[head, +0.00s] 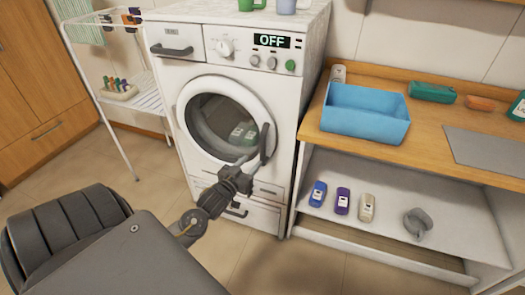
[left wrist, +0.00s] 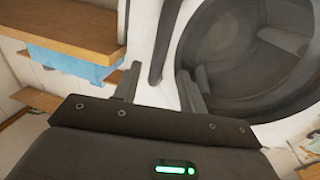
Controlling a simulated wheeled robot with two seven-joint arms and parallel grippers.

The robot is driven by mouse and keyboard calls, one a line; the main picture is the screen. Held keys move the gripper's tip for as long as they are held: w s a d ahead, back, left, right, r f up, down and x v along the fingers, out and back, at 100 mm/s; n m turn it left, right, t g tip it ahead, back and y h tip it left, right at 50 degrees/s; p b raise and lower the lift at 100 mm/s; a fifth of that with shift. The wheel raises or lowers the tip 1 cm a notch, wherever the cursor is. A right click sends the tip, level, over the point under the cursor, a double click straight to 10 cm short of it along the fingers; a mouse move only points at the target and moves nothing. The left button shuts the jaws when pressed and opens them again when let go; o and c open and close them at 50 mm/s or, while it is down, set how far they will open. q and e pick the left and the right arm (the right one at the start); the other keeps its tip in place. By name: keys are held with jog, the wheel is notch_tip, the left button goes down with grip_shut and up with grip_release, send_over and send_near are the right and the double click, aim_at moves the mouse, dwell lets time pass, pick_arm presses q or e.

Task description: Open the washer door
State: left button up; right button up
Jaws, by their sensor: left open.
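The white washer (head: 165,75) stands at the centre of the head view with its round door (head: 190,90) shut. The door has a dark glass and a dark handle (head: 266,145) on its right side. My left gripper (head: 247,165) is open in front of the lower right of the door, close to the handle. In the left wrist view, the handle (left wrist: 163,45) shows between the two fingers of the left gripper (left wrist: 158,88). I cannot tell if the fingers touch it. My right gripper is not in view.
The washer display (head: 272,41) reads OFF. To the right, a wooden counter (head: 430,115) bears a blue bin (head: 365,118), with a shelf of bottles below. A white rack (head: 140,103) stands to the left. The tiled floor in front of the washer is partly clear.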

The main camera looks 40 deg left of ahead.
aim_at(261, 152)
pick_arm(q)
jog(key=w, duration=0.3)
jog(key=w+a, duration=0.1)
jog(key=w, duration=0.4)
jog(key=shift+w+a, duration=0.15)
jog(key=shift+w, duration=0.15)
jog(key=shift+c, duration=0.4)
grip_shut()
